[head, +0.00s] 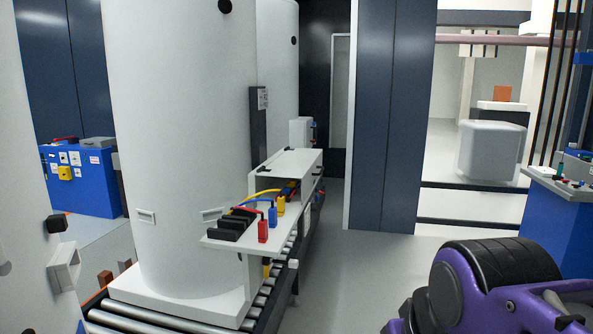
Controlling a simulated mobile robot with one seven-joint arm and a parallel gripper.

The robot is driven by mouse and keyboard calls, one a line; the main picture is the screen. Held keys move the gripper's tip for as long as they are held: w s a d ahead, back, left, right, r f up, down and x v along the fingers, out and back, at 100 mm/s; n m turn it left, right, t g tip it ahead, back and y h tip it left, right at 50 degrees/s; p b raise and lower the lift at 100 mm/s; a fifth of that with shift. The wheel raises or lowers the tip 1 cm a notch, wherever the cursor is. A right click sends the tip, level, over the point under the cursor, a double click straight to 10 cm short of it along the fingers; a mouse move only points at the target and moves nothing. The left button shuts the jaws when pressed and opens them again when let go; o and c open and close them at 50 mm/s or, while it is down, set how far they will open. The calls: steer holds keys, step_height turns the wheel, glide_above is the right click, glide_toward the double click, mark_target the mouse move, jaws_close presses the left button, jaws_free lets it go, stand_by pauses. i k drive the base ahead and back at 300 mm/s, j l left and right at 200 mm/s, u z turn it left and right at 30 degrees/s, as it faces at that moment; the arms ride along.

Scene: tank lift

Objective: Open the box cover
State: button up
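A white box (292,161) is beside the large white tank (185,110), with a flat closed top and small black fittings along its top edges. Its side facing me is open, and yellow, red and blue wires show inside. A white panel (222,247) sticks out level from this open side. Black blocks (233,222) and red, blue and yellow connectors (263,229) stand on the panel. I cannot tell which panel is the cover. My purple and black arm shows at the lower right, apart from the box. My gripper is not in view.
The tank stands on a roller conveyor (160,321). Another white tank (278,70) stands behind, with a smaller white box (300,132) nearby. A dark blue cabinet wall (390,110) is right of centre. Grey floor (350,265) is clear between conveyor and arm. Blue benches stand at both sides.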

mark_target(305, 164)
steer(key=i+l, duration=0.65)
steer(key=i+l+u, duration=0.15)
steer(key=i+l, duration=0.45)
steer(key=l, duration=0.15)
